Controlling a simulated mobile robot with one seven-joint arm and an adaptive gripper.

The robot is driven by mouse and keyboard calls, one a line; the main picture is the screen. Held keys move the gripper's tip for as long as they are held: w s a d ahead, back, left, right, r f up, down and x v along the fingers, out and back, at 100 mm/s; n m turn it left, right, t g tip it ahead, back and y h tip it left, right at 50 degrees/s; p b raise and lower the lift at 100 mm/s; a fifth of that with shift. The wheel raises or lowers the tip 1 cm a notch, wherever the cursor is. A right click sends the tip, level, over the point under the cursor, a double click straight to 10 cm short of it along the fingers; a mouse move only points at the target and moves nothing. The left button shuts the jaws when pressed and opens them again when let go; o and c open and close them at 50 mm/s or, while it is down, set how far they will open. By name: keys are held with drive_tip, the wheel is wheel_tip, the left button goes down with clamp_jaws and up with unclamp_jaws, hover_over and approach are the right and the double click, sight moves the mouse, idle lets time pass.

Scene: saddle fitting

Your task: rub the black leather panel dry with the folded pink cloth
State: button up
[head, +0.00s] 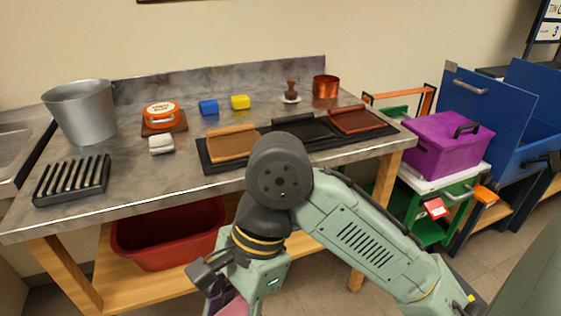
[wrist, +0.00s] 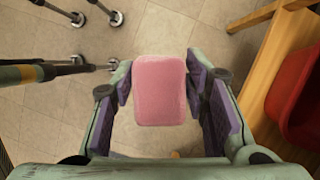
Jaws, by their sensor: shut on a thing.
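The folded pink cloth (wrist: 160,90) is held between the purple-padded jaws of my gripper (wrist: 160,85) in the wrist view. Bare tiled floor shows beneath it. In the head view my gripper (head: 222,300) hangs low at the bottom edge, in front of the bench and below its top; the cloth is mostly cut off there. The black leather panel (head: 315,129) lies on the bench on a dark mat, between a tan panel (head: 232,147) and a red-brown panel (head: 356,121). My arm hides part of its front. I cannot tell how wet it is.
A red tub (head: 170,238) sits beneath.

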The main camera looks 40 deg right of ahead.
drive_tip(key=w+a+f+n+g+h, duration=0.1)
drive_tip(key=w+a+f+n, duration=0.2)
drive_tip(key=w+f, duration=0.6)
drive_tip(key=w+a+f+n+g+h, duration=0.1)
drive_tip(key=w+a+f+n, duration=0.3)
drive_tip(key=f, duration=1.4)
drive_tip(key=w+a+f+n+g+h, duration=0.2)
drive_tip(key=w+a+f+n, duration=0.2)
drive_tip(key=w+f+n, duration=0.6)
drive_tip(key=w+f, duration=0.3)
drive_tip(key=w, duration=0.3)
drive_tip(key=shift+f, duration=0.35)
